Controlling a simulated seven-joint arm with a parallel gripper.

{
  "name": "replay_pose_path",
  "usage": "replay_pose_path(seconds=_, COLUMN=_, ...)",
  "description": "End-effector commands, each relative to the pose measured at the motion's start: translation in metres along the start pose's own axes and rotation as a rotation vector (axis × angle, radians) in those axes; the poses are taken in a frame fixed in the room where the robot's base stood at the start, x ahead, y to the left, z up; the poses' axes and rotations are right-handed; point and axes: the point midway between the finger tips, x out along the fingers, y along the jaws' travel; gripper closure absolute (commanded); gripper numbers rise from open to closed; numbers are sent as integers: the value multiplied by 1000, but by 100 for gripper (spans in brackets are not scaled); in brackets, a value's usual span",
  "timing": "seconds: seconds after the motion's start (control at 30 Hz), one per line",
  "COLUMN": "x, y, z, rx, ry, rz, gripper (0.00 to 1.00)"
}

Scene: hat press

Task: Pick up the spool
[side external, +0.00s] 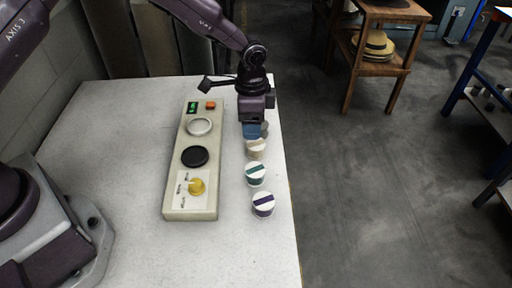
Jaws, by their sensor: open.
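Several small spools stand in a row along the right side of the white table. The nearest is a white spool with a purple band (263,204). Behind it stands a white spool with a green band (255,174), then a cream spool (256,149). A greyish spool (265,129) shows partly at the far end of the row, beside my gripper. My gripper (252,132) points down at the far end of the row, with blue at its tip. It is open. Whether the blue part is a fingertip or a spool between the fingers I cannot tell.
A beige control panel (176,203) with a white ring, black disc, yellow knob and green display lies left of the spools. The white table's (118,130) right edge is close to the row. A wooden stand (398,62) with straw hats (375,42) is on the floor beyond.

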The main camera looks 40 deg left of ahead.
Motion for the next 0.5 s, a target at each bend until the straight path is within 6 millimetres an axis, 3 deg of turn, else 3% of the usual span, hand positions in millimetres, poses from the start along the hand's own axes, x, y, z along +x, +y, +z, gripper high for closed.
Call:
replay_pose_path(seconds=0.1, x=16, y=0, z=0, rx=0, ry=-1, rz=0, gripper=42)
replay_pose_path(seconds=0.27, x=26, y=0, z=0, rx=0, ry=0, rz=0, gripper=42)
replay_pose_path(seconds=0.5, x=60, y=4, z=-2, rx=-1, ry=-1, rz=1, gripper=42)
